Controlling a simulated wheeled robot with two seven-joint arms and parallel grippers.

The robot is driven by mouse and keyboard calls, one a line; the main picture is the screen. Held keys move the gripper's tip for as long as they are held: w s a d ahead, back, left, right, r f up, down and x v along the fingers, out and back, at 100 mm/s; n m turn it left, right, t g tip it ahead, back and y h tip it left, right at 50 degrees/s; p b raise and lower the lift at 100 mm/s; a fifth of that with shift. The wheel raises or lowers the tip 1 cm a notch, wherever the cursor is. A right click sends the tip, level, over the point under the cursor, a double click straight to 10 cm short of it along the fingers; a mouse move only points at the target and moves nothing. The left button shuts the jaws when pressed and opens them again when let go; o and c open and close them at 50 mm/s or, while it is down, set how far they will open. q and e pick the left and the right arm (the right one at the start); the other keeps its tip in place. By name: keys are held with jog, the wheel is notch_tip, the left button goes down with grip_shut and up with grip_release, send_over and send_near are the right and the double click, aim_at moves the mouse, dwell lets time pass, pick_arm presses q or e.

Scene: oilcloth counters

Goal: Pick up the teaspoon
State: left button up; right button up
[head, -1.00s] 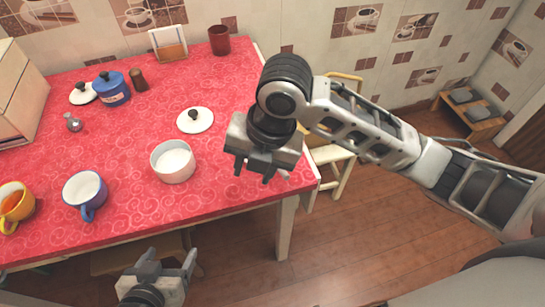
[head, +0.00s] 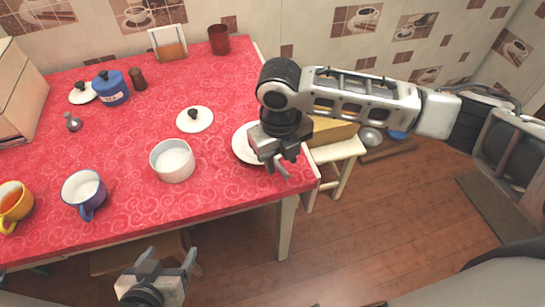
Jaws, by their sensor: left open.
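I cannot make out a teaspoon in the head view. A white plate (head: 240,147) lies near the right edge of the red table, partly hidden by my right gripper (head: 284,168). That gripper points down over the plate's right side, close to the table edge; whether its fingers are apart or together is unclear, and nothing shows in them. My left gripper (head: 170,256) is open and empty, in front of the table's front edge and low in the picture.
On the red table (head: 130,215) stand a white bowl (head: 173,172), a white lid (head: 195,119), a blue mug (head: 84,196), a yellow mug (head: 12,208), a blue pot (head: 111,90) and a dark red cup (head: 219,40). A chair (head: 338,150) stands at the right.

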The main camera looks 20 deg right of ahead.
aim_at(284, 171)
jog(key=shift+d+f, duration=0.2)
jog(key=shift+f, duration=1.25)
jog(key=shift+d+f, duration=0.2)
jog(key=shift+f, duration=1.25)
grip_shut()
